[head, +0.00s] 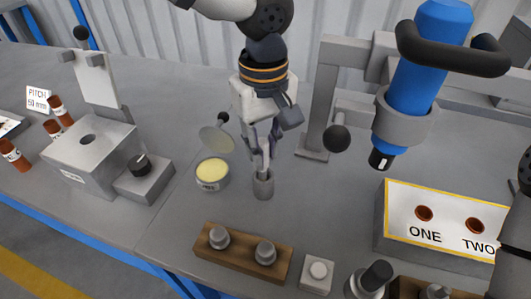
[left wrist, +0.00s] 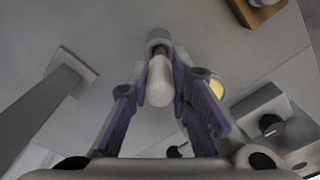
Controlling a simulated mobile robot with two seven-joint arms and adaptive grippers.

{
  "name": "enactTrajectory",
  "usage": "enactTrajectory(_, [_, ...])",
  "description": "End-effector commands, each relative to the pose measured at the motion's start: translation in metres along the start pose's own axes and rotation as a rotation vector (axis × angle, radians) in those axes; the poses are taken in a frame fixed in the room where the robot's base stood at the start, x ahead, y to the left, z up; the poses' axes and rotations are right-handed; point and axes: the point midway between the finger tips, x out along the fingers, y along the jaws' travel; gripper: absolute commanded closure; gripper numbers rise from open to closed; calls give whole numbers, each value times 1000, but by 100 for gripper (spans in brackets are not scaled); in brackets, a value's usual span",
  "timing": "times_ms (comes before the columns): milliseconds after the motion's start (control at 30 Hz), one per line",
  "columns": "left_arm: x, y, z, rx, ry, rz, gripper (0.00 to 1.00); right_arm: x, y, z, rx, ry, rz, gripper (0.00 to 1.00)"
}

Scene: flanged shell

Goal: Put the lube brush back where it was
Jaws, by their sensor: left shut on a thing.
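My left gripper (head: 262,163) points down in the middle of the bench and is shut on the lube brush. The brush's pale, rounded handle (left wrist: 161,84) shows between the fingers in the left wrist view. A small grey cup (head: 263,187) stands directly under the fingertips, and it also shows in the left wrist view (left wrist: 158,36). The brush's lower end lines up with the cup's mouth; how deep it sits is hidden. An open tin of yellow lube (head: 212,172) stands just left of the cup. My right gripper is out of view.
A wooden block with grey knobs (head: 242,255) lies in front of the cup. A grey box with a dark knob (head: 144,176) is at left. A grey stand (head: 318,110) and blue cylindrical tool (head: 413,75) are behind right. The ONE/TWO box (head: 437,220) is at right.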

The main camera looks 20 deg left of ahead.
Motion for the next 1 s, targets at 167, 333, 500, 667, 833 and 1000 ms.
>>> enactTrajectory(167, [13, 0, 0, 1, 0, 1, 100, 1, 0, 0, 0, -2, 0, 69])
enactTrajectory(333, [13, 0, 0, 1, 0, 1, 100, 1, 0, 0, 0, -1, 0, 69])
enactTrajectory(500, [15, 0, 0, 1, 0, 1, 64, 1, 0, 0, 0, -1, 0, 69])
enactTrajectory(667, [15, 0, 0, 1, 0, 1, 62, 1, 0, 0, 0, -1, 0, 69])
enactTrajectory(833, [12, 0, 0, 0, 1, 2, 62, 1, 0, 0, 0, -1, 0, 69])
enactTrajectory(1000, [-23, 1, -1, -2, 3, 9, 62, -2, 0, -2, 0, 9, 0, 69])
